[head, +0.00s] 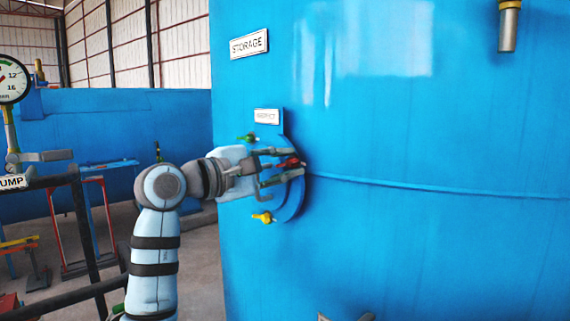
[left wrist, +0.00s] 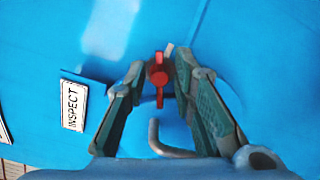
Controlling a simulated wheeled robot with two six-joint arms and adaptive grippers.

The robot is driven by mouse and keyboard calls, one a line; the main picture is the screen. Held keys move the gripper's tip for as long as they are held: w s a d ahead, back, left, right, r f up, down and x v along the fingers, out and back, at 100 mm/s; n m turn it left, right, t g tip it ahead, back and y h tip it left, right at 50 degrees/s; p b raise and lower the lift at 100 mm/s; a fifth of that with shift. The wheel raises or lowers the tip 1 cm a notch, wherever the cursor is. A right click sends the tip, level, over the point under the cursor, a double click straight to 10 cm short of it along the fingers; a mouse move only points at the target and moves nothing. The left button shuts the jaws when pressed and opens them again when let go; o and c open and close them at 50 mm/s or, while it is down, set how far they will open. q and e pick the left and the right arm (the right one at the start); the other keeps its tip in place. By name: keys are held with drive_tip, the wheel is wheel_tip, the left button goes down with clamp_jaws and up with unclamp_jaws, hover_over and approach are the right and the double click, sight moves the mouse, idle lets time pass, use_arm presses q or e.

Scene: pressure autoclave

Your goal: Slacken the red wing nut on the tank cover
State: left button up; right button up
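The round blue tank cover (head: 291,207) sits on the side of the big blue tank, partly hidden by my left arm. The red wing nut (head: 290,162) is at the cover's right side. In the left wrist view the red wing nut (left wrist: 160,79) has its wings running up and down the picture. My left gripper (head: 290,164) reaches it from the left. In the wrist view its fingertips (left wrist: 160,70) stand on either side of the nut, seemingly with small gaps. Grey tips at the bottom edge of the head view may be my right gripper (head: 346,317); their state is unclear.
A green wing nut (head: 247,138) and a yellow wing nut (head: 263,217) sit on the cover's left side. A grey bent rod (left wrist: 158,140) shows below the red nut. An INSPECT label (head: 266,116) is above the cover. A gauge (head: 12,80) and dark rails stand left.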

use_arm(q)
clamp_jaws()
drive_tip(key=shift+n+p, duration=0.3)
drive_tip(key=shift+n, duration=0.5)
drive_tip(key=shift+o, duration=2.3)
unclamp_jaws()
drive_tip(key=v, duration=1.2)
